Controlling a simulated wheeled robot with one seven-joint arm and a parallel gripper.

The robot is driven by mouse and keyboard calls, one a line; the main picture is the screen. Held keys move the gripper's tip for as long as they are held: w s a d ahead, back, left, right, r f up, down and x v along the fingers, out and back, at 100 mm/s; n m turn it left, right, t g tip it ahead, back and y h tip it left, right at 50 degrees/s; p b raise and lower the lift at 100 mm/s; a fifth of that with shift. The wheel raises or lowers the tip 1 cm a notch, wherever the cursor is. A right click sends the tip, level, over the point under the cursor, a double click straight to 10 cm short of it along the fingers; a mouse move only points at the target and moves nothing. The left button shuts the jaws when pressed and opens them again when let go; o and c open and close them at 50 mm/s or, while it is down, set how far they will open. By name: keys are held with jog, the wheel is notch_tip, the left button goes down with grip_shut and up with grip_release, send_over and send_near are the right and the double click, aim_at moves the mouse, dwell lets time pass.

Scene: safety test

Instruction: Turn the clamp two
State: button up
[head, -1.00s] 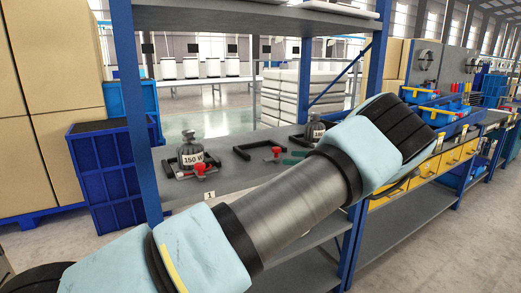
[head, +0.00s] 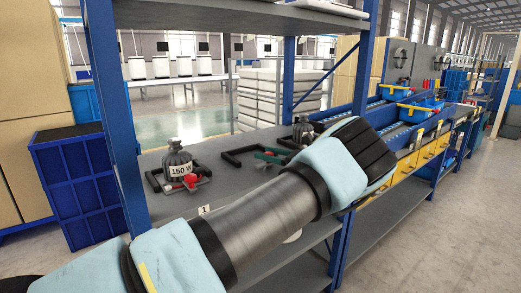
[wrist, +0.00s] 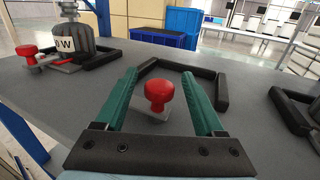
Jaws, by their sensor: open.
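The middle clamp has a red knob (wrist: 159,92) on a small pale base, in front of a black U-shaped bracket (wrist: 180,68). The bracket also shows in the head view (head: 240,157). My gripper (wrist: 161,78) has green fingers, open, one on each side of the red knob. I see a gap on both sides and no clear contact. In the head view my gripper (head: 275,155) shows partly beside the bracket, with my arm hiding much of that area. No number on this clamp is visible.
Another dark bag (head: 302,130) and a bracket (wrist: 296,112) are to the right. Blue rack posts flank the grey shelf (head: 228,190).

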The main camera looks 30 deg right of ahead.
jog(key=shift+x, duration=1.35)
jog(key=shift+c, duration=0.3)
grip_shut()
